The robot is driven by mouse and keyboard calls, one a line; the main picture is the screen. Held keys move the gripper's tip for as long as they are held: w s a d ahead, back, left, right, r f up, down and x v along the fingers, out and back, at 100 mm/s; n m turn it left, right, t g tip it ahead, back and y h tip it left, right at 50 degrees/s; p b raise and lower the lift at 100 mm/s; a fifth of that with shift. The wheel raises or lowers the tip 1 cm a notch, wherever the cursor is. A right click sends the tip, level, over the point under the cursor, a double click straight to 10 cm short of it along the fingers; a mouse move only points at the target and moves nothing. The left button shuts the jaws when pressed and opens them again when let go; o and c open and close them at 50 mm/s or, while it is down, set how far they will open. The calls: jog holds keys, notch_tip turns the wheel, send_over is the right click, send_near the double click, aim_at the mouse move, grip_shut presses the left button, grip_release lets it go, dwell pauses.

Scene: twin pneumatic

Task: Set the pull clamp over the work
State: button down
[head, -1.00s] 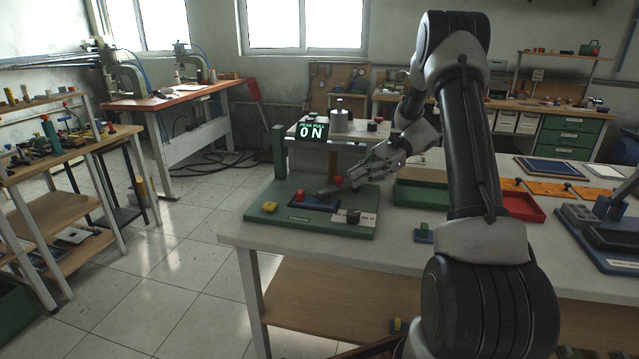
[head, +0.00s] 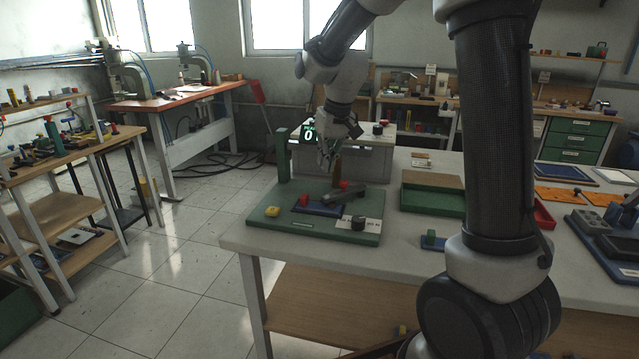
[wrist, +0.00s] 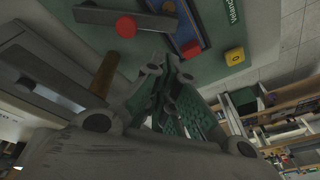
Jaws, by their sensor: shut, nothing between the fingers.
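A dark grey bar (head: 371,199), which looks like the pull clamp, lies at a slant on the green base plate (head: 300,238) beside a red knob (head: 344,185). The bar (wrist: 100,15) and the round red knob (wrist: 126,27) also show in the wrist view. A blue tray (head: 318,209) with a red block (head: 304,200) lies left of the bar; I cannot tell whether the bar reaches over it. My gripper (head: 325,160) is shut and empty above the back of the plate, behind the bar and near an upright brown cylinder (head: 337,170). Its closed fingers show in the wrist view (wrist: 168,70).
A green post (head: 283,155) rises at the plate's back left. A display (head: 308,132) behind my gripper is partly hidden. A yellow block (head: 272,212) and a dark knob (head: 358,222) sit on the plate. A green tray (head: 430,202) stands to the right.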

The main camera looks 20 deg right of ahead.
jog(key=shift+n+t, duration=0.5)
jog(key=shift+n, duration=0.4)
jog(key=w+f, duration=0.1)
jog(key=f, duration=0.1)
jog(key=w+a+f, duration=0.1)
jog(key=w+f, duration=0.1)
jog(key=w+a+f, duration=0.1)
jog(key=f, duration=0.1)
jog(key=shift+w+a+f, duration=0.15)
jog(key=shift+w+f, duration=0.05)
jog(key=shift+f, duration=0.2)
jog(key=shift+s+d+f, duration=0.2)
jog(key=shift+s, duration=0.45)
jog(key=shift+s+d+f, duration=0.15)
jog(key=shift+s+f, duration=0.05)
jog(key=shift+s, duration=0.4)
jog(key=shift+s+d, duration=0.1)
jog(key=shift+s, duration=0.4)
jog(key=shift+s+d, duration=0.1)
jog(key=shift+s, duration=0.85)
jog(key=shift+w, duration=0.1)
